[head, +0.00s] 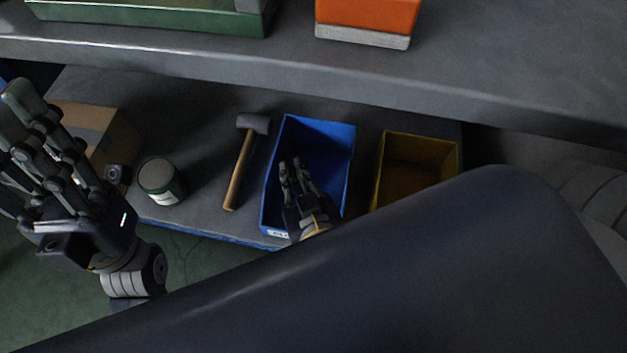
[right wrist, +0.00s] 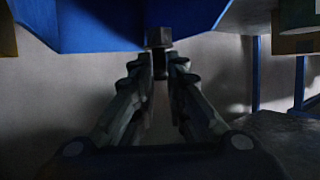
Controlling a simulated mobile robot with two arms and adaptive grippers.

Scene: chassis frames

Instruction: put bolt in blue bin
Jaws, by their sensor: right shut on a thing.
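The blue bin (head: 341,147) stands on the lower shelf in the head view. My right gripper (head: 293,166) is over the bin's opening in that view. In the right wrist view my right gripper (right wrist: 160,72) is shut on a small grey and dark piece, the bolt (right wrist: 159,38), at its fingertips. The blue bin (right wrist: 90,25) fills the top of the wrist view. The bolt cannot be made out in the head view. My left gripper (head: 22,125) is at the left, its fingers apart and empty, away from the bin.
A yellow bin (head: 391,160) stands right of the blue bin. A hammer (head: 241,168), a can (head: 161,181) and a cardboard box (head: 112,133) are to the left. The upper shelf (head: 200,60) holds a green case (head: 150,18) and an orange box (head: 367,14). My dark arm covers the lower right.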

